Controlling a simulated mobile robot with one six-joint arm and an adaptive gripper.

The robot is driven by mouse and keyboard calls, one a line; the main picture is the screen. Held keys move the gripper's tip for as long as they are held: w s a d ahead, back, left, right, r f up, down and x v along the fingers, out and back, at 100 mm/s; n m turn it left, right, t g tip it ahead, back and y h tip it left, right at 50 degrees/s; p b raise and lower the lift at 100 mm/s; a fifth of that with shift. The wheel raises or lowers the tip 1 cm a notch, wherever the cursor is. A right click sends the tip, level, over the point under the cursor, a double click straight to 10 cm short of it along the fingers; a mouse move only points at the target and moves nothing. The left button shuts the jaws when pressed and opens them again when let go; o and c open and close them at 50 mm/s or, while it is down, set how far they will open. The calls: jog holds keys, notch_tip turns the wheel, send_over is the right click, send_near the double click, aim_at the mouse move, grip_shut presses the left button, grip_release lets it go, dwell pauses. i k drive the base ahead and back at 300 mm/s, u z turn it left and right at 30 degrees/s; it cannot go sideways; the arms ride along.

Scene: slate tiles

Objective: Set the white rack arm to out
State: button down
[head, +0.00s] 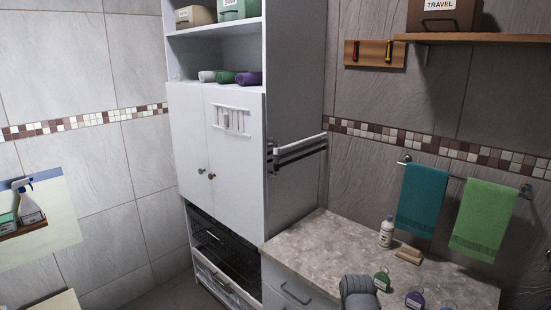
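A rack is fixed to the grey side panel of the tall white cabinet, its bracket (275,157) near the panel's front edge. The white rack arm (302,140) is the topmost bar and runs right from the bracket. Darker rack arms (303,152) lie just below it, nearly parallel. All of them appear to lie along the side panel, toward the back wall. My gripper is not clearly in view. A grey rounded shape (360,292) shows at the bottom edge; I cannot tell whether it is part of my arm.
Below the rack is a stone counter (325,245) with a white bottle (386,232), a brush (408,255) and several round tagged items along its front. A teal towel (422,200) and a green towel (482,220) hang on a wall rail. The space around the rack looks clear.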

aim_at(277, 150)
jog(key=z, duration=0.25)
jog(key=i, duration=1.1)
jog(key=u, duration=0.4)
